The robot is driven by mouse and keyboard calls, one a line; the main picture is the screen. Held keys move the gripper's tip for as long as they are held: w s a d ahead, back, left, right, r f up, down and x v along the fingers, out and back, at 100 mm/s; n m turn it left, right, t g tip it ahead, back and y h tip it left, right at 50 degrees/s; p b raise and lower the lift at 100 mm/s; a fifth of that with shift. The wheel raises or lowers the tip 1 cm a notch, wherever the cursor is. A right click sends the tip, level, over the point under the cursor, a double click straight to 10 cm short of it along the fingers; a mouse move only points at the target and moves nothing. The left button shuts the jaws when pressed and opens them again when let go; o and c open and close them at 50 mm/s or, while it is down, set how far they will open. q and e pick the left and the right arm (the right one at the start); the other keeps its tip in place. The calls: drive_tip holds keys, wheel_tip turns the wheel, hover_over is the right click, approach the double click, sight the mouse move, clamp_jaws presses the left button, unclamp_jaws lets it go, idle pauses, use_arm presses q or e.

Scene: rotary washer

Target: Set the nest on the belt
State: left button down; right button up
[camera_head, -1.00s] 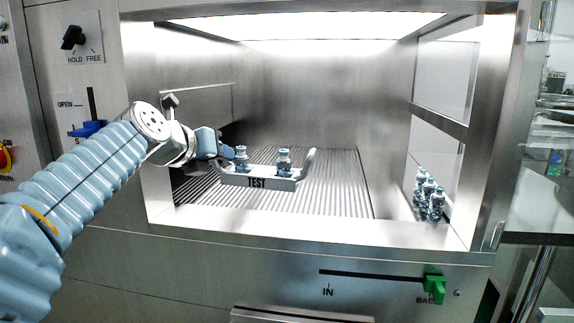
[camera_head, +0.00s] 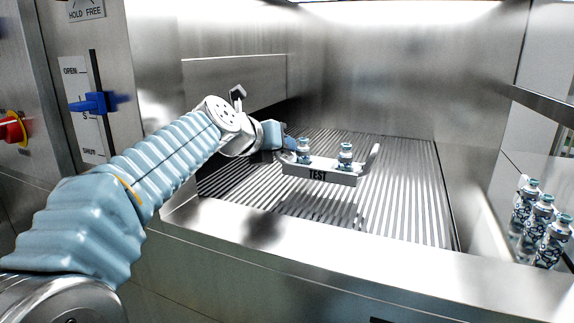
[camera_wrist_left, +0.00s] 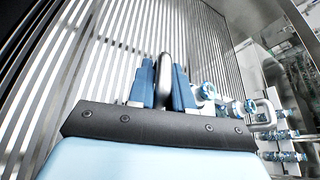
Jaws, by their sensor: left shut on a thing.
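The nest (camera_head: 334,177), a grey carrier marked TEST, holds two upright vials with teal caps, one at the left (camera_head: 303,151) and one at the right (camera_head: 345,156). It has an upright handle at each end. My left gripper (camera_head: 284,143) is shut on its left handle, which shows between the blue fingers in the left wrist view (camera_wrist_left: 165,75). The nest appears level over the ribbed metal belt (camera_head: 405,200) in the chamber. My right gripper is not in view.
Several vials (camera_head: 540,225) stand at the far right beyond the chamber's side wall. A metal sill (camera_head: 330,245) runs along the chamber front. A blue lever (camera_head: 95,102) on the left panel sits between OPEN and SHUT. The belt right of the nest is clear.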

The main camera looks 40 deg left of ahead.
use_arm(q)
wheel_tip(320, 180, down, 4)
drive_tip(key=shift+r+b, duration=0.25)
drive_tip(key=shift+b, duration=0.3)
drive_tip(key=shift+r, duration=0.1)
drive_tip(key=c, duration=1)
unclamp_jaws()
drive_tip(key=shift+c, duration=0.2)
drive_tip(key=v, duration=1.2)
